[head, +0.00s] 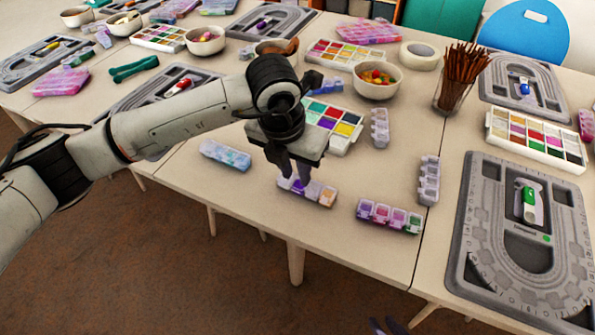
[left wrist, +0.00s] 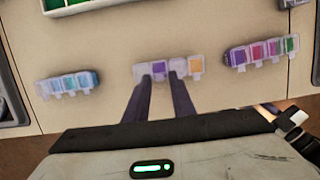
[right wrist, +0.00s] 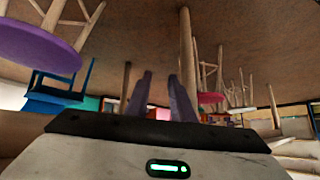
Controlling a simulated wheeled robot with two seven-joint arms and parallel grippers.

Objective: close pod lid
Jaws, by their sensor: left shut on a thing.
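A small clear bead pod box (head: 322,193) with purple, pale and orange compartments lies near the table's front edge. My left gripper (head: 296,174) points down onto it and is shut on it. The fingers partly hide the box, and I cannot tell which lids are raised. My right gripper (right wrist: 161,76) is open and empty in the right wrist view, away from the boxes. Its fingertips (head: 388,326) show at the head view's bottom edge.
A blue pod box (head: 226,155) lies left, and a pink and green one (head: 389,216) lies right. Two clear pod boxes (head: 380,127) (head: 429,180) stand behind. A paint-like bead palette (head: 340,143) is behind my gripper. A grey bead board (head: 470,262) lies far right.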

